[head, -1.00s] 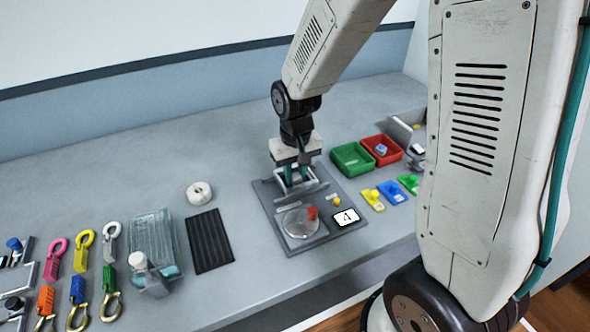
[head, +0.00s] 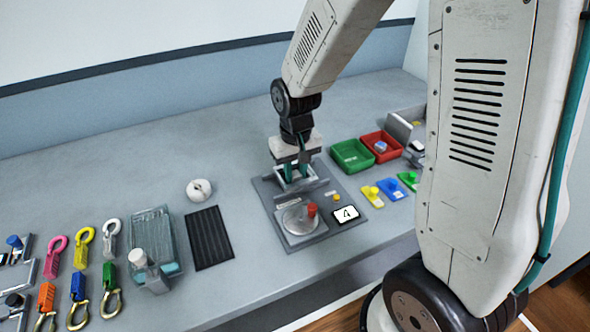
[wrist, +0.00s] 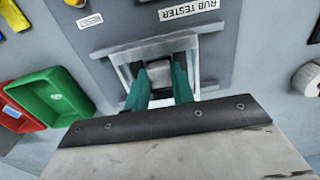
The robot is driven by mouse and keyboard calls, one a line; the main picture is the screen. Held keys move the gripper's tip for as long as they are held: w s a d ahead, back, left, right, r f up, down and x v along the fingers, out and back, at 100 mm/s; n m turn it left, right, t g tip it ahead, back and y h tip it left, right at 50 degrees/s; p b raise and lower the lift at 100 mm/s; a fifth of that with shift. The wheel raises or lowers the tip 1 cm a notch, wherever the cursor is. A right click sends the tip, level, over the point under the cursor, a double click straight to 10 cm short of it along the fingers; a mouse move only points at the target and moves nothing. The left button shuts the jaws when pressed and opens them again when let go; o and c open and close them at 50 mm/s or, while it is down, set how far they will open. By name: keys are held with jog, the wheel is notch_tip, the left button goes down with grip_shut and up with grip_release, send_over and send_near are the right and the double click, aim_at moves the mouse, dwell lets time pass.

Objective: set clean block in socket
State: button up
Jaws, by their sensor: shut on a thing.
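A pale grey block (wrist: 160,72) sits between my teal fingers in the wrist view. My gripper (wrist: 160,84) is shut on it, pointing down at the grey rub tester board. The block is inside the outline of a light square metal frame, the socket (wrist: 190,54). I cannot tell how deep it sits or whether it touches the bottom. In the head view my gripper (head: 296,172) is low over the back of the tester board (head: 262,190), at the socket frame (head: 292,187); the block is hidden there.
The board carries a round disc (head: 297,222) with a red knob and a display reading 4 (head: 346,214). Green (head: 351,156) and red (head: 381,146) bins stand to the right. A black ribbed mat (head: 209,238), a tray (head: 153,222) and coloured hooks lie to the left.

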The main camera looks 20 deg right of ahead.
jog(key=shift+f, duration=0.1)
jog(key=o, duration=1)
jog(key=shift+o, duration=0.3)
jog(key=shift+w+r, duration=0.1)
jog(key=shift+r, duration=0.7)
jog(key=shift+o, duration=1)
jog(key=shift+r, duration=2.2)
